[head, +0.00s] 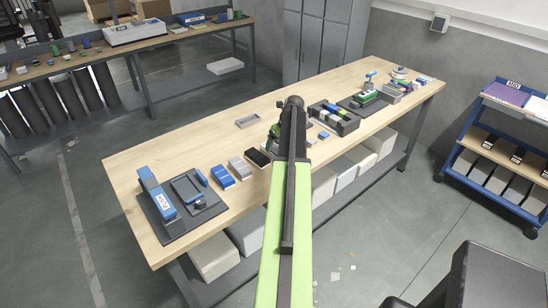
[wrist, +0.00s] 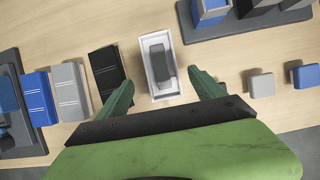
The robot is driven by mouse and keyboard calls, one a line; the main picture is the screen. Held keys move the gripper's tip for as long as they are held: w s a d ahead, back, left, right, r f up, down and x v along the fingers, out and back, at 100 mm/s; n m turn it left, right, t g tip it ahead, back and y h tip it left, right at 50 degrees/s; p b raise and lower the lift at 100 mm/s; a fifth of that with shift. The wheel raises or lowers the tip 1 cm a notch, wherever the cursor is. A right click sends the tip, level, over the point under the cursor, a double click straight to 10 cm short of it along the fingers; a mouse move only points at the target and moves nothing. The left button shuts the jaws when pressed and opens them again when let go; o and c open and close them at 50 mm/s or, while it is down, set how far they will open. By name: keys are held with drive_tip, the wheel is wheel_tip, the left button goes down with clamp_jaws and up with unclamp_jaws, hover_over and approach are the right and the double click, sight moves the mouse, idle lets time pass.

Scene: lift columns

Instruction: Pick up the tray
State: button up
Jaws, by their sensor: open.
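A small white open-topped tray (wrist: 150,86) with a dark grey block lying in it shows in the wrist view, on the wooden bench. My gripper (wrist: 163,90) is open, its green fingers spread left and right of the tray's near end. Gaps show between each finger and the tray; I cannot tell the height of the fingers. Another shallow grey tray (head: 247,121) lies near the bench's far edge, apart from my gripper.
A black box (head: 258,158) stands close left of the gripper, also in the wrist view (wrist: 105,72), with grey and blue boxes beyond. A dark organiser (head: 343,118) stands to the right. Bare wood lies towards the bench's far edge (head: 190,135).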

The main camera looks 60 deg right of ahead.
sight(273, 151)
drive_tip(key=b+x, duration=0.4)
drive_tip(key=x, duration=0.1)
drive_tip(key=shift+w+d+f+b, duration=0.1)
drive_tip(key=shift+w+d+b, duration=0.15)
drive_tip(key=shift+b, duration=0.1)
drive_tip(key=shift+c, duration=0.2)
drive_tip(key=c, duration=1.4)
